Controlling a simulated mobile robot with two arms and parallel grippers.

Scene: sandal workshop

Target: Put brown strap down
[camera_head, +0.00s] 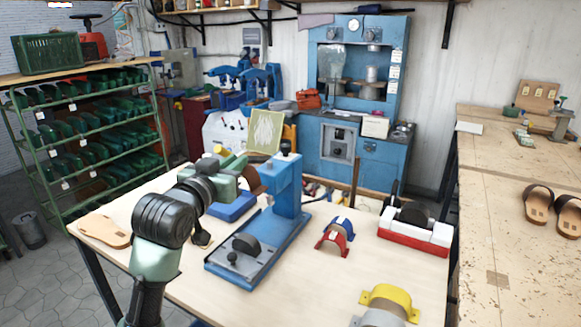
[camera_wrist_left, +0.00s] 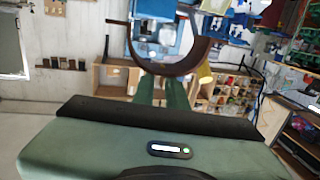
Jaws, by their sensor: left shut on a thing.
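My left gripper (camera_head: 250,177) is shut on the brown strap (camera_head: 255,184), above the work table (camera_head: 180,262) and just left of the blue press's upright post. In the left wrist view the strap (camera_wrist_left: 170,68) is a dark curved band hanging like a U between the two green fingers (camera_wrist_left: 162,92). In the head view the arm and gripper hide part of the strap. It appears clear of the table. My right gripper is not in view.
The blue press (camera_head: 285,195) stands mid-table. Red and blue straps (camera_head: 335,236), yellow and grey straps (camera_head: 388,302) and a red-and-white holder (camera_head: 412,236) are to the right. A tan sole (camera_head: 104,231) lies at the left. The table's front middle is bare.

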